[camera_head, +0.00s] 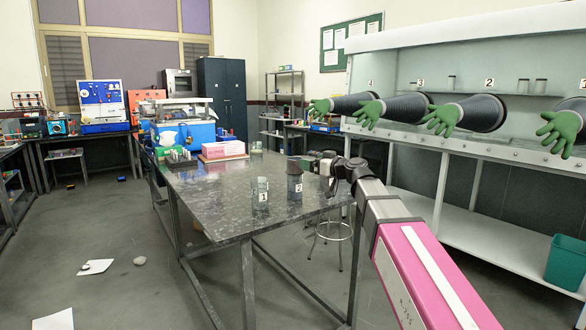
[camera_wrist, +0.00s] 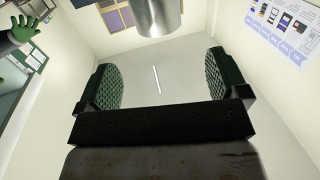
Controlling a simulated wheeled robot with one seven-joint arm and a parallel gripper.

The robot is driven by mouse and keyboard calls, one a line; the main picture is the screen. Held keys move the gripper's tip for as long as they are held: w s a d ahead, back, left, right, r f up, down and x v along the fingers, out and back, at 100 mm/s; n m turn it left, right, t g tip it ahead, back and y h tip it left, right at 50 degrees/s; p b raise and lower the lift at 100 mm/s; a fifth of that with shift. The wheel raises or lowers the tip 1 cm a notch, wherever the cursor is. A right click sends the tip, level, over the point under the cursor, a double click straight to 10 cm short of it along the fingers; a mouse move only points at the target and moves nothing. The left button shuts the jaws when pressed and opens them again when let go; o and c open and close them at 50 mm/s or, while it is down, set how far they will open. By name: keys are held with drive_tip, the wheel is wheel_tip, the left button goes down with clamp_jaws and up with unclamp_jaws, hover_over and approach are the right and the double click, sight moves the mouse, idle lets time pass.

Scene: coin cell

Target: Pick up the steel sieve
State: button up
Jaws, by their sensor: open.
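A shiny steel cylinder (camera_wrist: 157,14) shows at the top edge of the wrist view, cut off by the frame. It may be the steel sieve, but I cannot tell for sure. My gripper (camera_wrist: 160,62) is open, with its two green ribbed pads wide apart and nothing between them. The cylinder appears beyond the fingertips, apart from them. In the head view a dark grey cylindrical vessel (camera_head: 294,184) labelled 2 stands upright on the table (camera_head: 215,205). No mesh can be made out.
A clear beaker (camera_head: 260,190) labelled 3 stands left of the dark vessel. The table's front left is bare. A stool (camera_head: 333,232) stands below its right side; a glove box (camera_head: 470,75) is at right.

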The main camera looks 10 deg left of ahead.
sight(295, 158)
drive_tip(key=shift+f+x, duration=0.15)
drive_tip(key=shift+x, duration=1.45)
drive_tip(key=shift+f+x, duration=0.15)
drive_tip(key=shift+x, duration=1.4)
drive_tip(key=shift+f+x, duration=0.15)
drive_tip(key=shift+x, duration=1.45)
drive_tip(key=c, duration=1)
